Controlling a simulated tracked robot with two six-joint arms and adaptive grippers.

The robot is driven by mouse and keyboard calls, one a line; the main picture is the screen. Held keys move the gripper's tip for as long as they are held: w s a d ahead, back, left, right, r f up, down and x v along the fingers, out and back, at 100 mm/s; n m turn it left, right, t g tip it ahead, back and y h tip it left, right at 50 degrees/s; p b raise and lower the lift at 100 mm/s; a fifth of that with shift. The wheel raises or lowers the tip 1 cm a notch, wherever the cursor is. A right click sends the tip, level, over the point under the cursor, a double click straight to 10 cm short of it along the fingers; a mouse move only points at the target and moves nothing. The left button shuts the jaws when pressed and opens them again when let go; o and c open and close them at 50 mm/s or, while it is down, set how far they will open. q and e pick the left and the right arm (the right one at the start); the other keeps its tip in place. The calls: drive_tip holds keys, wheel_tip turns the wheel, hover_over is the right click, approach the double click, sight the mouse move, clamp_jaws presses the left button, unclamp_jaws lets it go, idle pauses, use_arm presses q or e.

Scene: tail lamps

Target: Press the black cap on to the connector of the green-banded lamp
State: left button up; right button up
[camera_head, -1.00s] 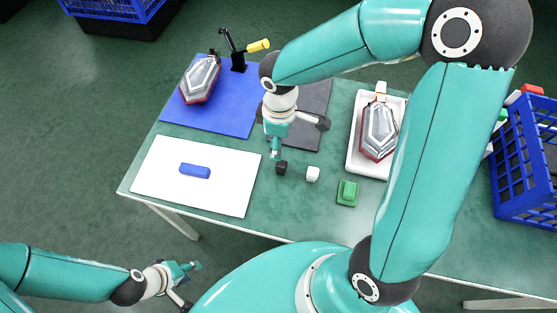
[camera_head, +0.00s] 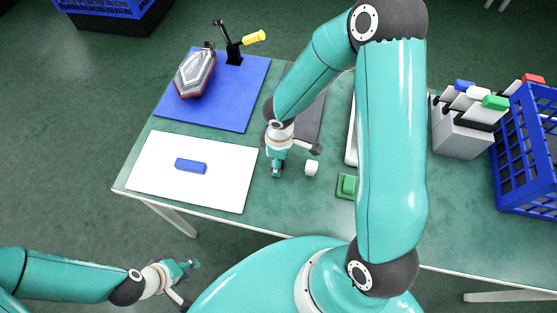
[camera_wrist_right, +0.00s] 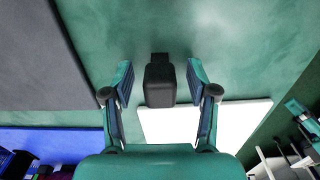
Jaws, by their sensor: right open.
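The black cap (camera_wrist_right: 159,82) stands on the green table between the fingers of my right gripper (camera_wrist_right: 160,80) in the right wrist view. The fingers are open, one on each side, with gaps to the cap. In the head view my right gripper (camera_head: 277,170) points down and hides the cap. A red and grey lamp (camera_head: 195,73) lies on the blue mat (camera_head: 228,105); I see no green band on it. The other lamp and its connector are hidden behind my right arm. My left gripper (camera_head: 188,268) is off the table at lower left; its jaw opening is unclear.
A blue block (camera_head: 190,166) lies on the white mat (camera_head: 225,185). A grey rack (camera_head: 458,135) and blue crate (camera_head: 540,205) are at right.

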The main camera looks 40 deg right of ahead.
drive_tip(key=shift+f, duration=0.35)
drive_tip(key=c, duration=1.1)
drive_tip(key=shift+o, duration=0.2)
drive_tip(key=shift+r, duration=0.1)
drive_tip(key=shift+r, duration=0.35)
wheel_tip(320, 180, up, 29)
drive_tip(key=p, duration=1)
drive_tip(key=shift+p, duration=0.4)
